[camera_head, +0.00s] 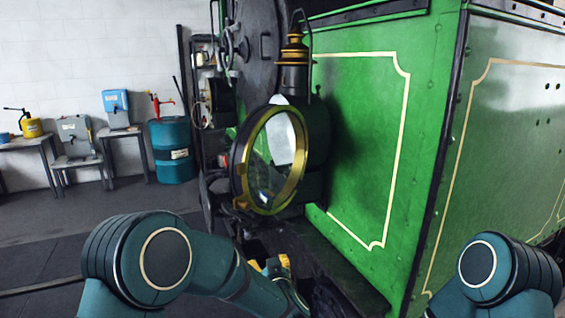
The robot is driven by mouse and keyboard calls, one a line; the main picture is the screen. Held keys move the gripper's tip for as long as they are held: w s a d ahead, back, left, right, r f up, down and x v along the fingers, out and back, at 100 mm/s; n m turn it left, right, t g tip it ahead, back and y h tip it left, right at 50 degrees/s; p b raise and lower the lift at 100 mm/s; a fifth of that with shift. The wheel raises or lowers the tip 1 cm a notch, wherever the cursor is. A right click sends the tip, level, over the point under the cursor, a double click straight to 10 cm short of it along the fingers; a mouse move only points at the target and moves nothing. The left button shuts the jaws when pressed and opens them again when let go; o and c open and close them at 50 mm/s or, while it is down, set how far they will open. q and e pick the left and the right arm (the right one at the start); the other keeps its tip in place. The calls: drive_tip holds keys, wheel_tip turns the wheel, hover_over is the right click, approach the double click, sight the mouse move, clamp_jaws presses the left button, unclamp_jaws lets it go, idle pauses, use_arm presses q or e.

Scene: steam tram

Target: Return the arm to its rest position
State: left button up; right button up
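My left arm (165,262) comes in from the lower left, and its forearm runs right and down to the bottom edge. I cannot make out its gripper. A small yellow piece (278,265) shows just behind that forearm; what it belongs to is unclear. My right arm (492,268) shows only as a bent joint at the lower right, with its gripper out of view. In front of the arms is a large round lamp with a brass rim (241,170) and a brass chimney (294,50), beside the green tram body (365,140).
The tram's green side (505,130) fills the right. Dark metal parts lie low below the lamp. The floor at left is clear.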

use_arm(q)
drive_tip(key=s+a+f+m+g+h+b, duration=0.1)
drive_tip(key=s+a+f+g+h, duration=0.1)
drive_tip(key=s+f, duration=0.35)
drive_tip(key=s+a+f+g+h+b, duration=0.1)
drive_tip(key=s+f+g, duration=0.1)
drive_tip(key=f, duration=0.7)
drive_tip(key=s+a+f+m+g+h+b, duration=0.1)
drive_tip(key=s+a+f+g+h, duration=0.1)
drive_tip(key=s+f, duration=0.35)
drive_tip(key=s+f+g+h+b, duration=0.1)
drive_tip(key=s+f+g, duration=0.2)
drive_tip(key=s+f, duration=0.2)
drive_tip(key=s+a+f+g+h+b, duration=0.1)
drive_tip(key=s+f+g, duration=0.3)
drive_tip(key=s, duration=0.7)
wheel_tip(320, 180, down, 2)
drive_tip(key=shift+s+a+f+n+h, duration=0.1)
drive_tip(key=shift+s+a+n+h, duration=0.25)
drive_tip(key=shift+h, duration=0.15)
use_arm(e)
wheel_tip(320, 180, down, 6)
drive_tip(key=shift+a, duration=0.25)
drive_tip(key=shift+s+f, duration=0.1)
